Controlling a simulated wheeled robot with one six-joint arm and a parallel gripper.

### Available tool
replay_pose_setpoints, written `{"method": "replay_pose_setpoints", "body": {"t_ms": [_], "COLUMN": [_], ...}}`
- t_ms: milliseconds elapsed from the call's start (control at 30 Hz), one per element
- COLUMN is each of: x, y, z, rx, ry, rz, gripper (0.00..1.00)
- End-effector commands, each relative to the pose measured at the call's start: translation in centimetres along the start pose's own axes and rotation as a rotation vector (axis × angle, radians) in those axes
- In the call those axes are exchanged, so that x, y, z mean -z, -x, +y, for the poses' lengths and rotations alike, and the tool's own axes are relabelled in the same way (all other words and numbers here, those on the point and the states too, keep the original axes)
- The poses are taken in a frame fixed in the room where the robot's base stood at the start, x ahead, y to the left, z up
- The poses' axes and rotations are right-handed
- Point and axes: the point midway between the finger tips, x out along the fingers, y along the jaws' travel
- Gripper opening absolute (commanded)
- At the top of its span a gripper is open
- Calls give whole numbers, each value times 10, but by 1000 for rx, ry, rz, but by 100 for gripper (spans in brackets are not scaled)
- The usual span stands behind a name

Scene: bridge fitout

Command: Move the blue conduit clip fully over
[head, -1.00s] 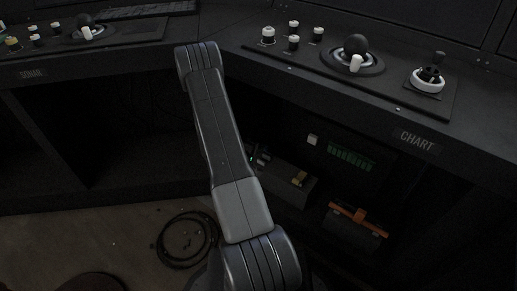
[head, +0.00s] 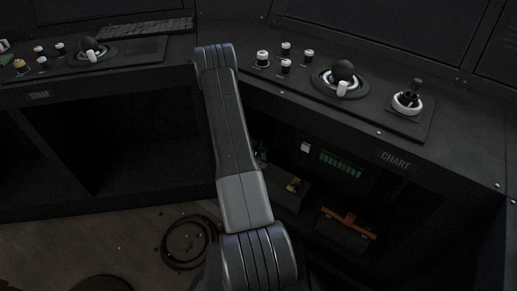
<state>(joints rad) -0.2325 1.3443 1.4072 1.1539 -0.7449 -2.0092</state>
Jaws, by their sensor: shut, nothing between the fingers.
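I cannot make out a blue conduit clip in the head view. My arm rises through the middle of the picture and bends at the top, in front of the console. My gripper is not in view; the forearm past the bend is hidden. Below the CHART desk (head: 460,165) is a dark open bay. In it are a small white block (head: 305,147), a panel with a green row (head: 341,163), a box with a yellow piece (head: 294,185) and a box with an orange bar (head: 348,221).
A SONAR desk (head: 110,80) with a keyboard (head: 140,28) stands at left. A dark cable coil (head: 188,243) lies on the floor left of my arm.

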Motion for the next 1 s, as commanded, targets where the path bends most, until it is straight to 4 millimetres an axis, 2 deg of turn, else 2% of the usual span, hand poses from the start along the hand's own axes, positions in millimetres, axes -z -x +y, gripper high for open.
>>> {"method": "replay_pose_setpoints", "body": {"t_ms": [300,1000], "x": [0,0], "y": [-10,-13], "z": [12,14], "rx": [-1,-2], "ry": [0,0], "rz": [-1,-1], "gripper": [0,0]}}
